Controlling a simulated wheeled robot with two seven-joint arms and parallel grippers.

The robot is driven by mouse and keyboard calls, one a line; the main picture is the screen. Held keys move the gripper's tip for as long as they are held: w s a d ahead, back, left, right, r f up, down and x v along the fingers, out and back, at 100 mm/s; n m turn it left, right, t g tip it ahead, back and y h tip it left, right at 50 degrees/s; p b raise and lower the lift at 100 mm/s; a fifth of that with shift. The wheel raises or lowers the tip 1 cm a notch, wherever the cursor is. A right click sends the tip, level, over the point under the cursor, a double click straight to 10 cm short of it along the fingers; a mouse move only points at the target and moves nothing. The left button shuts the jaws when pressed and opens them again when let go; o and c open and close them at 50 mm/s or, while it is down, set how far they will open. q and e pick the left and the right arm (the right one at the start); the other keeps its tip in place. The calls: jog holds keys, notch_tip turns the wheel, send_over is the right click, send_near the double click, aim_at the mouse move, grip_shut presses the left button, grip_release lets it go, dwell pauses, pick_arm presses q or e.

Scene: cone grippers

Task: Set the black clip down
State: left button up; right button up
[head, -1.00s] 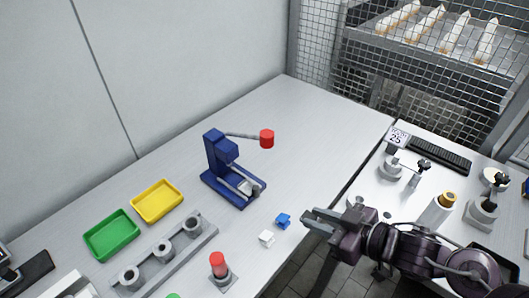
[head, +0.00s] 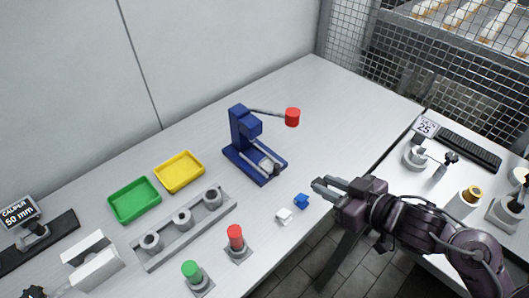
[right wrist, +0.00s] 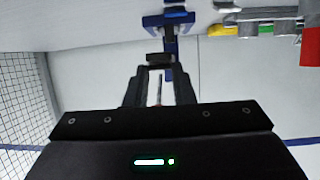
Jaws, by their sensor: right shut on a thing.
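My right gripper (head: 322,186) is at the right edge of the light table in the head view, just right of the small blue block. In the right wrist view its two fingers close on a small black piece, the black clip (right wrist: 160,58), held at the fingertips. In the head view the clip cannot be made out clearly between the dark fingers. The gripper appears to be above the tabletop, but its exact height cannot be told. My left gripper is not in view.
A blue press (head: 243,130) with a red-ended lever stands behind the gripper. White (head: 284,216) and blue (head: 301,201) blocks lie close by. Yellow (head: 180,172) and green (head: 134,200) trays and a grey rack (head: 165,253) stand left. Bare table (head: 345,115) lies right of the press.

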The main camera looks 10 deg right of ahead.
aim_at(276, 165)
jog(key=shift+s+d+f+n, duration=0.15)
jog(key=shift+s, duration=0.45)
jog(key=shift+s+d+f+n, duration=0.1)
jog(key=shift+s+d+f, duration=0.1)
jog(key=shift+s, duration=0.4)
jog(key=shift+s+d+f+n, duration=0.15)
jog(key=shift+s, duration=0.45)
jog(key=shift+w+y, duration=0.15)
jog(key=shift+y, duration=0.15)
jog(key=w+a, duration=0.3)
jog(key=w, duration=0.1)
jog(key=w+a+p, duration=0.1)
jog(key=w+a, duration=0.2)
jog(key=w, duration=0.2)
jog(key=w+a, duration=0.3)
jog(key=w, duration=0.1)
jog(key=shift+w, duration=0.35)
jog(key=shift+w+a+f+p, duration=0.3)
jog(key=shift+f+p, duration=0.1)
jog(key=shift+f, duration=0.15)
jog(key=shift+w+a+f+p, duration=0.2)
jog(key=shift+w+f+p, duration=0.15)
jog(key=shift+f, duration=0.2)
jog(key=shift+s+f, duration=0.1)
jog(key=shift+f, duration=0.4)
